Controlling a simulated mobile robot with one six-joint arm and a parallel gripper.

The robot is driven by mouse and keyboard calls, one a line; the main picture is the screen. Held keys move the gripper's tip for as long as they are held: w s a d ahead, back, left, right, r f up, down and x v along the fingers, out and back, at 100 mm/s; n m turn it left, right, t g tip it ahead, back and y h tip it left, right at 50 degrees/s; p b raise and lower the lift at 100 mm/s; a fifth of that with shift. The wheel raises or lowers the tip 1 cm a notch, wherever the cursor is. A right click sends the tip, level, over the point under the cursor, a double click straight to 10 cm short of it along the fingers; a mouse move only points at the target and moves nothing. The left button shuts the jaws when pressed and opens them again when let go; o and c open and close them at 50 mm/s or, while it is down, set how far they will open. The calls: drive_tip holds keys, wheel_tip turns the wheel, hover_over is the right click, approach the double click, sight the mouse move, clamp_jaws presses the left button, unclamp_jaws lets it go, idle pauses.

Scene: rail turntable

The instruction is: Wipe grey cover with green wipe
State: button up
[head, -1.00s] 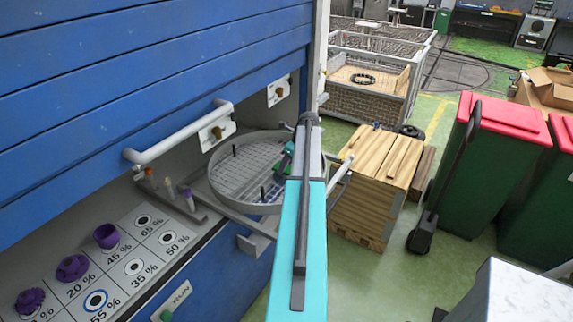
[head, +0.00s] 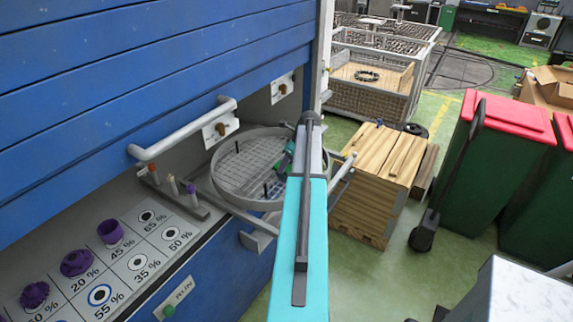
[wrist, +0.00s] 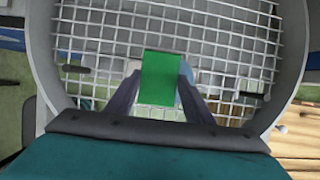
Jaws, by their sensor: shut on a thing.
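My gripper (wrist: 160,88) is shut on the green wipe (wrist: 161,70), a flat bright green rectangle between the two dark fingers in the wrist view. Wipe and fingers are over the wire mesh of a round grey basket (wrist: 293,60); I cannot tell whether they touch it. In the head view the basket (head: 219,178) is in front of the blue cabinet, and my arm hides its right side. A bit of green shows by my gripper there. I cannot make out a thing that is clearly the grey cover.
A panel with percent labels (head: 132,262) and purple parts is at lower left. A white handle bar (head: 185,131) sticks out from the blue cabinet (head: 130,70). A wooden crate (head: 362,205) stands right of my arm, with green bins (head: 487,160) further right. Green floor lies between.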

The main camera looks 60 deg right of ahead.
drive_tip(key=shift+d+f, duration=0.1)
drive_tip(key=shift+d, duration=2.2)
drive_tip(key=shift+s+a, duration=0.1)
drive_tip(key=shift+a, duration=0.05)
drive_tip(key=shift+a+p, duration=0.55)
drive_tip(key=shift+a, duration=1.9)
drive_tip(key=shift+d, duration=0.15)
drive_tip(key=shift+d+p, duration=0.3)
drive_tip(key=shift+d, duration=2.15)
drive_tip(key=shift+a, duration=0.1)
drive_tip(key=shift+a, duration=2.45)
drive_tip(key=shift+d, duration=0.1)
drive_tip(key=shift+d+p, duration=0.45)
drive_tip(key=shift+d, duration=2.05)
